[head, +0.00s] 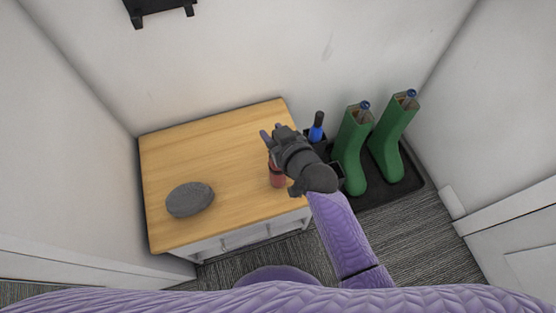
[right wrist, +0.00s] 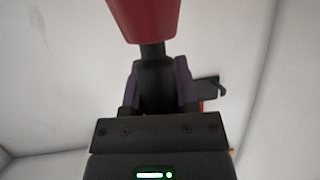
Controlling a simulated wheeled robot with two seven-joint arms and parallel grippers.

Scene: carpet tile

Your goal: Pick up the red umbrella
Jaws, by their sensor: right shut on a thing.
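The red umbrella (head: 277,178) shows in the head view as a short red piece below my right gripper, in front of the wooden cabinet top; the rest is hidden by the gripper. In the right wrist view its red body (right wrist: 143,18) is at the top, with a dark handle (right wrist: 154,62) running down between the fingers. My right gripper (head: 270,134) is shut on this handle, and its purple fingers (right wrist: 158,85) lie on both sides of it. I cannot tell if the umbrella touches the cabinet. My left gripper is not in view.
A wooden-topped cabinet (head: 215,147) bears a grey rounded object (head: 190,199). A dark stand (head: 336,171) with a blue-handled item (head: 316,128) is partly behind my right arm. Green boots (head: 350,150) stand on a black tray (head: 408,192) at right. A black rack (head: 160,8) hangs on the wall.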

